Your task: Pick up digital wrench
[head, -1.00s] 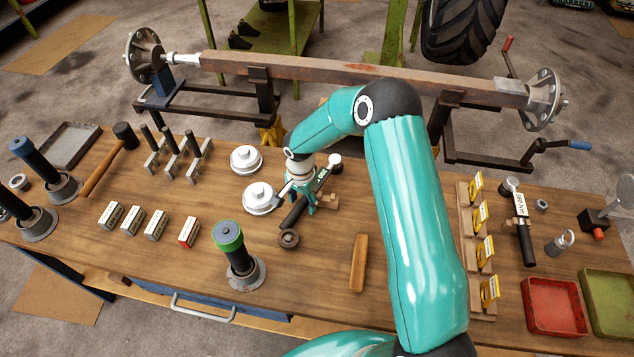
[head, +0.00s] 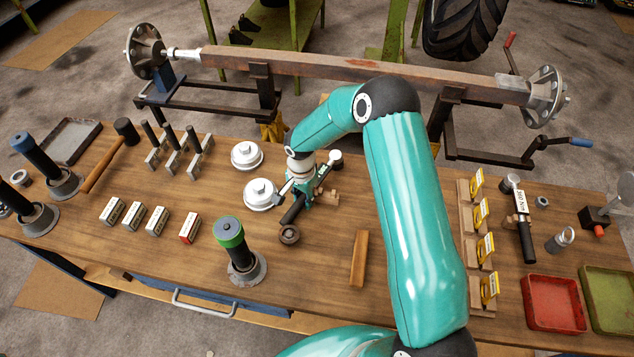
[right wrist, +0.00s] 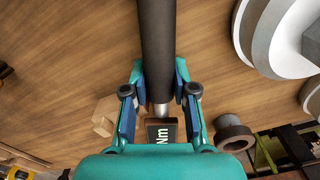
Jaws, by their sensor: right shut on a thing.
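The digital wrench (head: 293,209) has a black handle, a dark display and a round silvery head. It lies at an angle at the middle of the workbench in the head view, partly hidden by my right gripper (head: 305,190). In the right wrist view my right gripper (right wrist: 160,88) is shut on the wrench, with a finger on each side of it near where the black handle (right wrist: 157,45) meets the metal shaft. A dark display marked "Nm" (right wrist: 161,133) shows below the fingers. I cannot tell whether the wrench is clear of the bench. My left gripper is not in view.
Two silvery hub caps (head: 261,194) stand close left of the wrench, and a small dark ring (head: 289,235) lies by its handle end. A wooden block (head: 359,259) lies to the right. Another wrench with a white label (head: 525,228) lies farther right. An axle (head: 370,72) spans behind the bench.

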